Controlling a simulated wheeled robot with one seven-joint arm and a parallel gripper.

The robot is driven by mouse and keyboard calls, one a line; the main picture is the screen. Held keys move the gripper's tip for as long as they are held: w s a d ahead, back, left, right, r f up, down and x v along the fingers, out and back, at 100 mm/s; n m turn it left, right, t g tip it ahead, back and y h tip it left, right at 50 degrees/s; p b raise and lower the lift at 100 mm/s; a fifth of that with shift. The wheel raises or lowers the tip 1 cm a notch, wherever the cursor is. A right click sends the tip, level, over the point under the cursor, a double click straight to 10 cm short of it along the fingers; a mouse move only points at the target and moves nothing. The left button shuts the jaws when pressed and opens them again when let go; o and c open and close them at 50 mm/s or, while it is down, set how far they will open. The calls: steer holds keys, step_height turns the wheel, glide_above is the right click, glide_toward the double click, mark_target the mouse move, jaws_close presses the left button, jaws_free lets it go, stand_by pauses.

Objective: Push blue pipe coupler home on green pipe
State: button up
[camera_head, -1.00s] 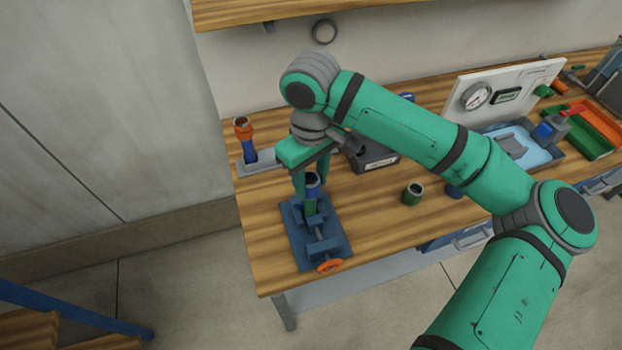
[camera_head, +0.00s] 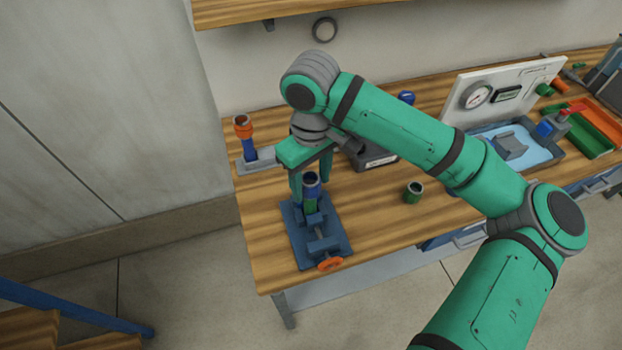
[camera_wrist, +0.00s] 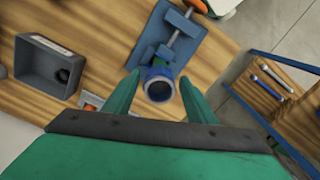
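The blue pipe coupler (camera_head: 312,180) stands upright over the blue clamp vise (camera_head: 334,247), its round open end facing up. A little of the green pipe (camera_head: 311,197) shows below it, held in the vise. How far the coupler sits down on the pipe is hard to tell. My gripper (camera_head: 311,188) is above the vise with its fingers apart. In the wrist view the coupler (camera_wrist: 159,88) lies between the two open green fingers, with a gap on each side.
An orange-topped blue pipe (camera_head: 246,138) stands in a grey holder at the left rear. A dark grey box (camera_head: 374,161) is behind my gripper. A gauge panel (camera_head: 503,92) and blue tray are farther right.

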steer(key=shift+r, duration=0.15)
steer(key=shift+r, duration=2.15)
steer(key=shift+o, duration=0.4)
steer(key=o, duration=0.5)
steer(key=shift+r, duration=4.5)
